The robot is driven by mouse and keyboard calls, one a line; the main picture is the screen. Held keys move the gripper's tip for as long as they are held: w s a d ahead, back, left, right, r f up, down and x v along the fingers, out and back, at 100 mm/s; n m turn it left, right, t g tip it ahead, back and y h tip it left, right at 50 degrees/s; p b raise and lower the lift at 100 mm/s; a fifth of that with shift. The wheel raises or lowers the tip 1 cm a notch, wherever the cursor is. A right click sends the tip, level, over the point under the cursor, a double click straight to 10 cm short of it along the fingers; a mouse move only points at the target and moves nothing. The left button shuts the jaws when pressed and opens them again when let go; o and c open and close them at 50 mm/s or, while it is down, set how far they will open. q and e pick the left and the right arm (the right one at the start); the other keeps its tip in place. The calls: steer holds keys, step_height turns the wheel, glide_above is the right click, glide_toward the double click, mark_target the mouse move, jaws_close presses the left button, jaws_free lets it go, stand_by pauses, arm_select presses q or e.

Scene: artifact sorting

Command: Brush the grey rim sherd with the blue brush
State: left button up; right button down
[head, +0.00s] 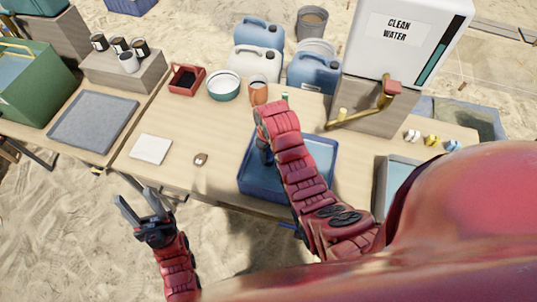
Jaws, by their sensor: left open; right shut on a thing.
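My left gripper (136,201) is open and empty, in front of the table's near edge at the lower left. My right arm reaches across the blue tray (245,187). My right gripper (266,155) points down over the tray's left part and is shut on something. The arm and the steep angle hide what it holds. I cannot make out the blue brush or the grey rim sherd. A small brown piece (201,159) with a pale patch lies on the table left of the tray; I cannot tell what it is.
A white pad (151,149) and a grey tray (92,121) lie to the left. A red box (187,80), a green-rimmed bowl (223,86) and an orange cup (258,92) stand behind. A water dispenser (402,45) with brass tap stands right. The table around the brown piece is clear.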

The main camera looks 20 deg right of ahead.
steer(key=shift+w+d+f+b, duration=0.1)
steer(key=shift+w+d+b, duration=0.35)
steer(key=shift+w, duration=0.25)
steer(key=shift+s+a+p, duration=0.35)
steer(key=shift+s, duration=0.15)
steer(key=shift+s+a, duration=0.3)
steer(key=shift+s, duration=0.25)
steer(key=shift+w+d+f+b, duration=0.15)
steer(key=shift+w+d+b, duration=0.35)
steer(key=shift+w, duration=0.35)
steer(key=shift+w+d, duration=0.2)
steer(key=shift+s+a, duration=0.3)
steer(key=shift+s, duration=0.1)
steer(key=shift+s+a+r+p, duration=0.2)
steer(key=shift+s+a+p, duration=0.2)
steer(key=shift+s, duration=0.3)
steer(key=shift+w, duration=0.1)
